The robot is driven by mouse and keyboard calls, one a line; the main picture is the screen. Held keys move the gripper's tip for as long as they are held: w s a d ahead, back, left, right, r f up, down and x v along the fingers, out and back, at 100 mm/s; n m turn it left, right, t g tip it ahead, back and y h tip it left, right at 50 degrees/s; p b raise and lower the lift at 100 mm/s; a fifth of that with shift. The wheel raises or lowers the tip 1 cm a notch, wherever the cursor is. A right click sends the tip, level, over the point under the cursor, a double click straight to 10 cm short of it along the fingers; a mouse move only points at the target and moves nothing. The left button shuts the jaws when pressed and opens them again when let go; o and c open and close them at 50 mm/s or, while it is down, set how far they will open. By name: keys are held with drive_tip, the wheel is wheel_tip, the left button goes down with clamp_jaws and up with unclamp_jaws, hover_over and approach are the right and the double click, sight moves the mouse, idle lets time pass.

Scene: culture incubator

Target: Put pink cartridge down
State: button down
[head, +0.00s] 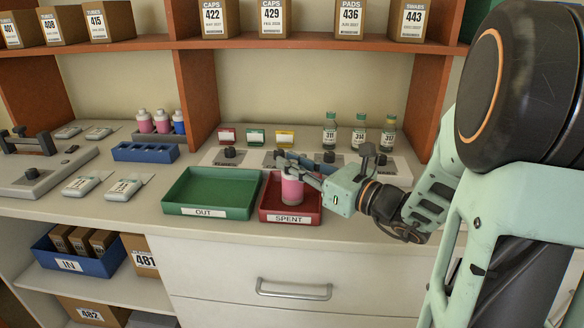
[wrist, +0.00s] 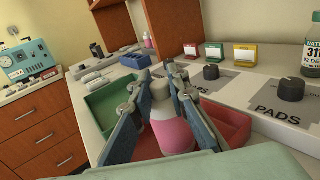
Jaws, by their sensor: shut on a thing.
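The pink cartridge (head: 292,188) is a small bottle with pink contents and a pale top. My gripper (head: 284,167) is shut on its upper part and holds it upright. In the head view it is over or inside the red tray (head: 310,217) labelled SPENT; I cannot tell whether its base touches the tray floor. In the wrist view the cartridge (wrist: 170,128) is between my two fingers (wrist: 160,95), with part of the red tray (wrist: 225,122) behind it.
A green tray (head: 210,180) labelled OUT stands directly left of the red tray. Behind are a panel with black knobs (head: 230,153), small coloured cards (head: 256,136) and several bottles (head: 330,131). A blue rack (head: 146,152) is at left. The counter's front edge is close to the trays.

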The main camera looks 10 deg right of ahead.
drive_tip(key=shift+f, duration=0.2)
drive_tip(key=c, duration=1.9)
unclamp_jaws()
drive_tip(key=shift+r, duration=0.1)
drive_tip(key=shift+r, duration=0.25)
drive_tip(key=p+v, duration=0.2)
drive_tip(key=v, duration=1)
drive_tip(key=shift+f, duration=0.15)
